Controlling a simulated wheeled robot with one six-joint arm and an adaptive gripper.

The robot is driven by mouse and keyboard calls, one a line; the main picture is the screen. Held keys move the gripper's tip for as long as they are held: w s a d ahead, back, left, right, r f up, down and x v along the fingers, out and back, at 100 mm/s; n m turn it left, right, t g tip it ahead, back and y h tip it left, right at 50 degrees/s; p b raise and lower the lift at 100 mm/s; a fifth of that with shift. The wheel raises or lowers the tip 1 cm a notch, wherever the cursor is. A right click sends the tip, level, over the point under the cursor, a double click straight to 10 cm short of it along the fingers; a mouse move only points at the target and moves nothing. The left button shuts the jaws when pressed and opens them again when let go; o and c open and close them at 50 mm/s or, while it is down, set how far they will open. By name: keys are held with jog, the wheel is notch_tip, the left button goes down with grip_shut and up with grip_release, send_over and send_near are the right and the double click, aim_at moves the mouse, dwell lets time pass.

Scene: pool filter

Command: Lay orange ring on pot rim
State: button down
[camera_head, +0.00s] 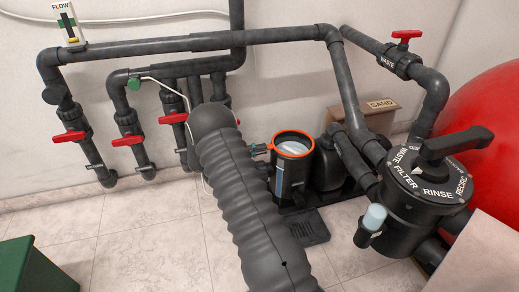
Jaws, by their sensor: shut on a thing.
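The orange ring (292,131) shows at the top of the black pump pot (291,184), lined up with its rim. From this angle I cannot tell whether it rests on the rim or is held just above it. Pale blue-white contents show inside the ring. My gripper (265,149) is at the left side of the ring, small in the picture and shut on its edge. My grey ribbed arm covers part of the floor and pipes left of the pot, and hides most of the wrist.
A black multiport valve (425,187) with a large handle stands at right, before a red tank (488,130). Grey pipes with red-handled valves line the wall at left. A box marked SAND (382,105) is behind the pot. A green box (35,268) is at lower left.

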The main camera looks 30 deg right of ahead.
jog(key=shift+f, duration=0.2)
jog(key=c, duration=1.2)
grip_release()
jog(key=shift+a, duration=0.15)
jog(key=shift+v, duration=2.9)
jog(key=shift+a, duration=0.1)
